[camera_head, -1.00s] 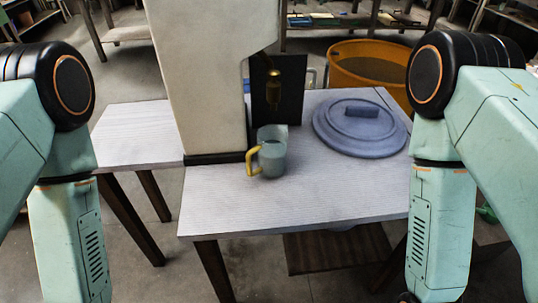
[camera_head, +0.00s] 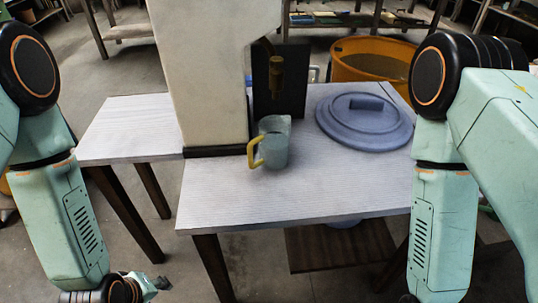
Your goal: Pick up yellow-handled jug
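The yellow-handled jug (camera_head: 276,145) stands upright on the white table (camera_head: 300,200), close to the base of the cream column. Its body is grey-blue and its yellow handle (camera_head: 254,152) faces left. My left gripper (camera_head: 155,284) shows only in small part at the bottom edge, below and left of the table, far from the jug. Its fingers are too cut off to judge. My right gripper is outside the picture; only my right arm shows at the right.
A cream column (camera_head: 205,75) with a brass spout (camera_head: 276,75) rises behind and left of the jug. A round blue-grey lid (camera_head: 364,125) lies at the table's right. An orange tub (camera_head: 370,60) stands behind. The table's front is clear.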

